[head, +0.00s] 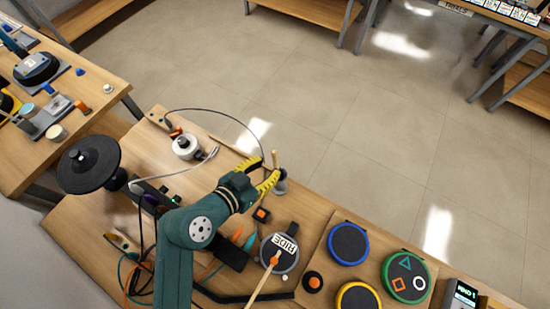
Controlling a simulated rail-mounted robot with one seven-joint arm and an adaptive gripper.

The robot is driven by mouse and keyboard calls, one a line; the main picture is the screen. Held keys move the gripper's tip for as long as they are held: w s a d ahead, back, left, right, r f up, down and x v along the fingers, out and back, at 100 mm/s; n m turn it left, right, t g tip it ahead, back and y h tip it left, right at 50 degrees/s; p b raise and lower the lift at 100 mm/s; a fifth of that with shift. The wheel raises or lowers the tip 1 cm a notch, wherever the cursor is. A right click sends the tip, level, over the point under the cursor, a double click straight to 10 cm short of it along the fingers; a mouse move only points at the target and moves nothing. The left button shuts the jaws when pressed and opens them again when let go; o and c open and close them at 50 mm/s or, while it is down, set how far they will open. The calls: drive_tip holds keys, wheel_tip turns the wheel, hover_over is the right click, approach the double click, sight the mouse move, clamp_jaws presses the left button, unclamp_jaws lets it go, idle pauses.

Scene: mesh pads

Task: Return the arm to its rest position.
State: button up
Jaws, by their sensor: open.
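My gripper (268,167) is at the end of my teal arm (178,255), over the far edge of the wooden table (80,225). Its two yellow fingers are spread open, pointing up and right in the head view. A small upright wooden stick in a dark grey holder (281,187) stands right by the fingertips. I see no object held; whether a finger touches the stick, I cannot tell.
A round grey pad labelled RIDE (290,259) has an orange-tipped stick (266,279) across it. Right of it are blue (348,243), yellow (358,297) and green (409,276) ringed pads. A black disc (88,164) stands left. Cables run around my arm.

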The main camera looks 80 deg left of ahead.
drive_tip(key=shift+s+d+r, duration=0.2)
drive_tip(key=shift+s+d, duration=0.05)
drive_tip(key=shift+s, duration=0.05)
idle(0.5)
